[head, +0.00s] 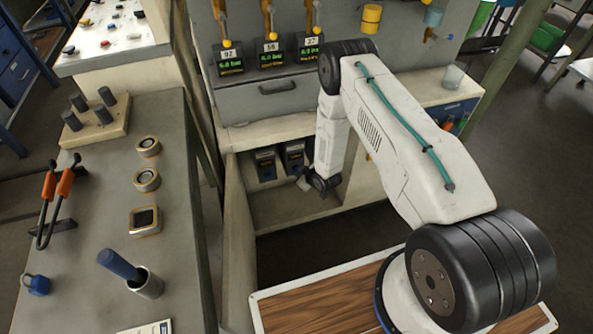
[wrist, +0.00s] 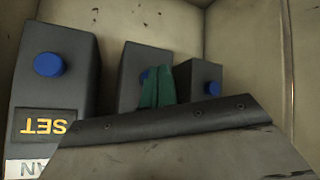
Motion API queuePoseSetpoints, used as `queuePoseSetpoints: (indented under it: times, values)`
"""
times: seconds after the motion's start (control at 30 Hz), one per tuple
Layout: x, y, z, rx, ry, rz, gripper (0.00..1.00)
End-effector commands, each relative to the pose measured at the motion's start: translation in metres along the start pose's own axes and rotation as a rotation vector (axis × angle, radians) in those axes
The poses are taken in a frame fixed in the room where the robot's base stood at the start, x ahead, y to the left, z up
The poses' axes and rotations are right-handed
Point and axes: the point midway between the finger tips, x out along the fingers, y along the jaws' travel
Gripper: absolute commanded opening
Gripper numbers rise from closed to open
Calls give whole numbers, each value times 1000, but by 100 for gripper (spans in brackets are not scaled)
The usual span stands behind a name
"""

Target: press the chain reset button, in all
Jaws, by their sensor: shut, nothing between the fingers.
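Three dark boxes with blue buttons stand in a recess. In the wrist view, the left box (wrist: 85,85) is nearest, with its blue button (wrist: 48,64) in plain sight. The right box (wrist: 207,75) shows a small blue button (wrist: 212,88). My gripper's green fingers are together and empty; contact cannot be told. Two boxes show in the head view (head: 265,164).
The recess (head: 285,209) has walls close on both sides and a counter (head: 255,133) above. A grey bench (head: 95,240) with rings, tongs and a pegged block stands left. Levers with displays (head: 271,59) are above.

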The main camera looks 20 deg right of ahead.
Motion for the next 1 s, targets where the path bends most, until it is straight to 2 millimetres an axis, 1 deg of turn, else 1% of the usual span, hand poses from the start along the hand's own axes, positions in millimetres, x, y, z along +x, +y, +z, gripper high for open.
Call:
queuePoseSetpoints:
  times: [0.13, 1.0]
  values:
    - [3, 3, -2, 0, 0, 0, 0]
    - [7, 5, -5, 1, -1, 0, 0]
